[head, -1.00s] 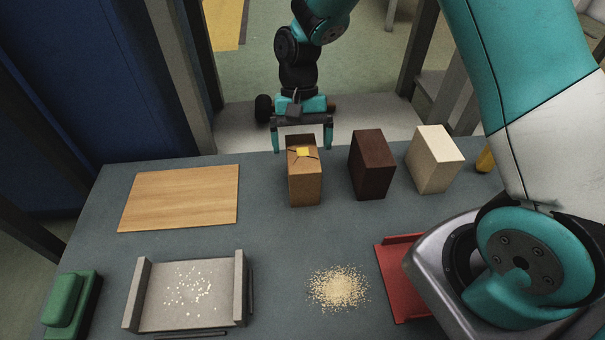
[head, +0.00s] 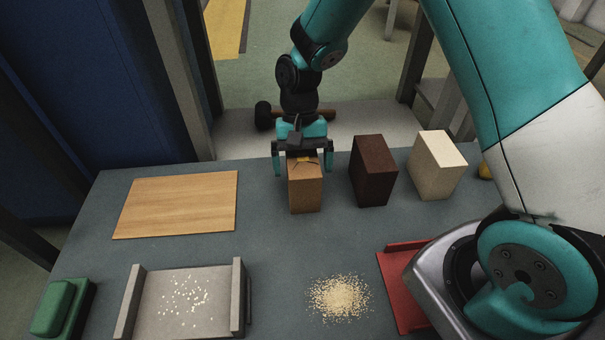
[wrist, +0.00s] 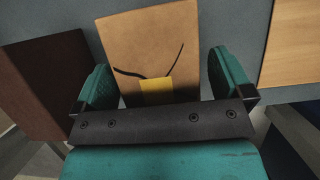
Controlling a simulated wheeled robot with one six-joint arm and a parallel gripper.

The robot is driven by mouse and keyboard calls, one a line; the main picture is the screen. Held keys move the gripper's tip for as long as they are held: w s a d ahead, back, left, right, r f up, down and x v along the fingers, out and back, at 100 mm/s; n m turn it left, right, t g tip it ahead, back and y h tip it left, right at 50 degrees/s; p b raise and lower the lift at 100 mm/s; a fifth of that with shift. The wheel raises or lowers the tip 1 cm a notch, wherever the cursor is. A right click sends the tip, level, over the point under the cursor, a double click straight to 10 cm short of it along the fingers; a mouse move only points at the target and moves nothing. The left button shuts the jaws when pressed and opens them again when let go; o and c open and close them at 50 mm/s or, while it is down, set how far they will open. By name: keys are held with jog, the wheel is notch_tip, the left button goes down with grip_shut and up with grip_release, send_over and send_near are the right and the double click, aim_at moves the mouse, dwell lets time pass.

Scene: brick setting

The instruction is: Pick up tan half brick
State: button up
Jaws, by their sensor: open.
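The tan half brick (head: 305,190) stands upright near the back edge of the table. Its top shows a dark curved line and a yellow patch in the wrist view (wrist: 155,50). My gripper (head: 302,170) is open above and around the brick's upper end, with one finger on the left and one on the right. In the wrist view the brick lies between the open fingers (wrist: 160,85), with a gap at the right finger. Whether the left finger touches it I cannot tell. The gripper hides part of the brick's top.
A dark brown brick (head: 373,172) stands just right of the tan one, with a cream brick (head: 436,166) beyond. A wooden board (head: 178,205) lies left. In front are a grey tray (head: 190,325), a grain pile (head: 339,297), a red tray (head: 400,300) and a green block (head: 60,308).

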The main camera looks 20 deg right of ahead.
jog(key=shift+f, duration=0.1)
dwell(0.3)
jog(key=c, duration=1.4)
jog(key=shift+b, duration=0.4)
